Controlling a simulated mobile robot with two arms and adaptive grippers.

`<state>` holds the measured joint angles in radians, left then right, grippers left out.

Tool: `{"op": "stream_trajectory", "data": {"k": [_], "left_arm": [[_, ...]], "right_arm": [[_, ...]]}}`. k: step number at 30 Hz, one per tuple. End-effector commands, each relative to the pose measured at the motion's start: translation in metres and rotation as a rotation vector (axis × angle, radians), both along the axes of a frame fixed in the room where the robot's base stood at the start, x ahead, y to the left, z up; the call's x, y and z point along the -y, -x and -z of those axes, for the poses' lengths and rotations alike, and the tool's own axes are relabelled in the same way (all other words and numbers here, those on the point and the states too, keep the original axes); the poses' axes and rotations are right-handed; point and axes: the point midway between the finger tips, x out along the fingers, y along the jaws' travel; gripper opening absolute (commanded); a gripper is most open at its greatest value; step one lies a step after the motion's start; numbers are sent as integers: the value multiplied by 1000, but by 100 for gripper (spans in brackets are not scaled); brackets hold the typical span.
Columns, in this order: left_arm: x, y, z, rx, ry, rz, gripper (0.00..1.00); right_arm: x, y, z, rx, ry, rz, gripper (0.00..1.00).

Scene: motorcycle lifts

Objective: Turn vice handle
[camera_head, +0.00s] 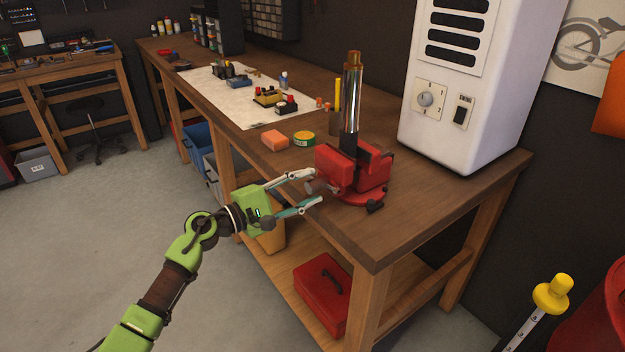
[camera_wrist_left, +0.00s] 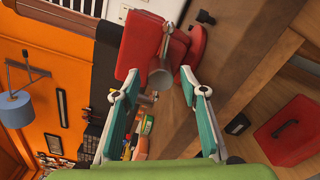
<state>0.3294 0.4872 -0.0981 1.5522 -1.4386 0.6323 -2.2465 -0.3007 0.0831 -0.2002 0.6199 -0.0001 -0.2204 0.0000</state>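The red vice (camera_head: 338,166) is at the front edge of the wooden workbench, with an upright chrome and black tube (camera_head: 351,95) in its jaws. The vice's grey screw end and handle (camera_head: 318,187) face my left gripper (camera_head: 316,188). That gripper is open, its two fingers spread on either side of the screw end. In the left wrist view the red vice (camera_wrist_left: 143,45) is ahead, with the grey screw end (camera_wrist_left: 160,76) between the open fingertips. I see no clear contact. The handle bar is small and partly hidden. My right gripper is in neither view.
An orange block (camera_head: 274,139) and a green round tin (camera_head: 304,138) lie on the bench left of the vice. A white machine (camera_head: 470,100) stands behind it at the right. A red toolbox (camera_head: 322,293) sits on the lower shelf.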

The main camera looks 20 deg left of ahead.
Motion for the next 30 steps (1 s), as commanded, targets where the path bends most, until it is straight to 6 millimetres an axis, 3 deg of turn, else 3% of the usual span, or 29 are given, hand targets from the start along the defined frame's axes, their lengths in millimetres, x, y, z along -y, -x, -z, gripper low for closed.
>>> {"op": "stream_trajectory", "data": {"k": [4, 14, 15, 19, 30], "left_arm": [[9, -11, -1, -1, 2, 1, 39], [12, -15, 1, -1, 0, 0, 39], [12, -14, 1, -1, 0, 0, 37], [12, -14, 1, -1, 0, 0, 3], [11, -14, 2, -19, 23, 0, 1]], "right_arm": [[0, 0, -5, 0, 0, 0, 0], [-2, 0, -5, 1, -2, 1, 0], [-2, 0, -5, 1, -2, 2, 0], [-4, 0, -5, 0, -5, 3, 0], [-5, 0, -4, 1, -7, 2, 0]]}}
